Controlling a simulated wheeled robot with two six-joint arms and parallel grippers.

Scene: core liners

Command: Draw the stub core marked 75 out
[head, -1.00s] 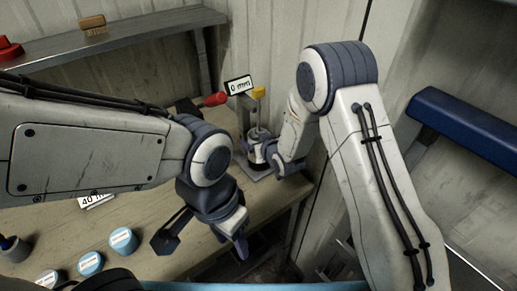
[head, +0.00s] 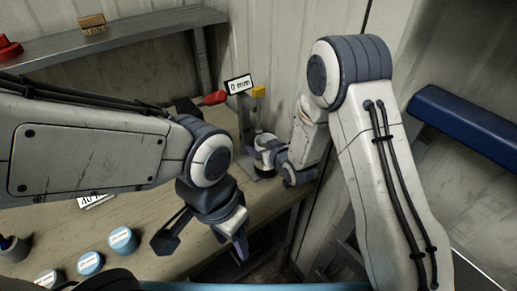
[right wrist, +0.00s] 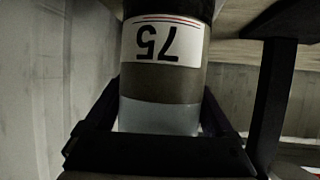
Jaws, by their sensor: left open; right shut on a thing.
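The stub core (right wrist: 165,85) is a dark cylinder in the right wrist view, with a white label reading 75, upside down there, and a paler band at its near end. My right gripper (right wrist: 160,125) is shut on it, one finger on each side of the pale band. In the head view my right gripper (head: 285,168) is at the stand (head: 250,125) at the bench's right end, and the core is mostly hidden there. I cannot tell how far the core sits inside anything. My left gripper (head: 203,243) is open and empty over the bench's front edge.
A "0 mm" sign (head: 238,84), a yellow block (head: 259,91) and a red handle (head: 215,98) are by the stand. Blue-rimmed round containers (head: 123,240) stand at the bench's front left. The wall is close behind the stand.

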